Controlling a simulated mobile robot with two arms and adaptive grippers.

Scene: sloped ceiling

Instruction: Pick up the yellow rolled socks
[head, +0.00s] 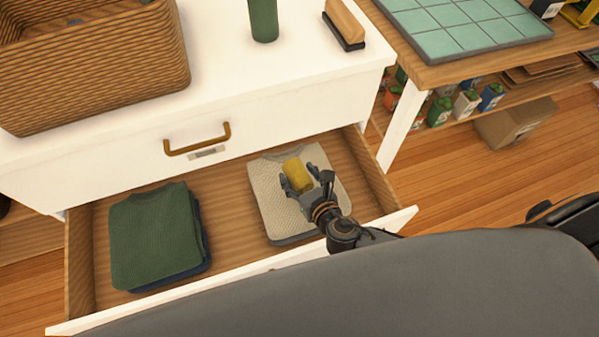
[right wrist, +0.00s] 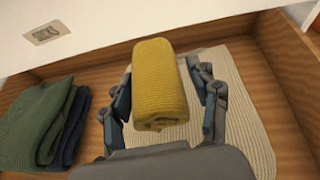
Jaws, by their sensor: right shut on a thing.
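The yellow rolled socks (head: 298,175) are a mustard knitted roll, seen in the head view over the cream folded knit in the open drawer. My right gripper (head: 312,183) is shut on them, one finger on each side. In the right wrist view the socks (right wrist: 160,85) fill the space between the fingers of the gripper (right wrist: 165,108). Whether the socks still touch the cream knit below, I cannot tell. My left gripper is not in view.
The open drawer (head: 232,190) also holds a folded green knit (head: 155,235) on a dark blue one at the left. The white dresser top above carries a wicker basket (head: 95,70), a green cylinder (head: 263,20) and a brush (head: 345,25). Shelving stands at the right.

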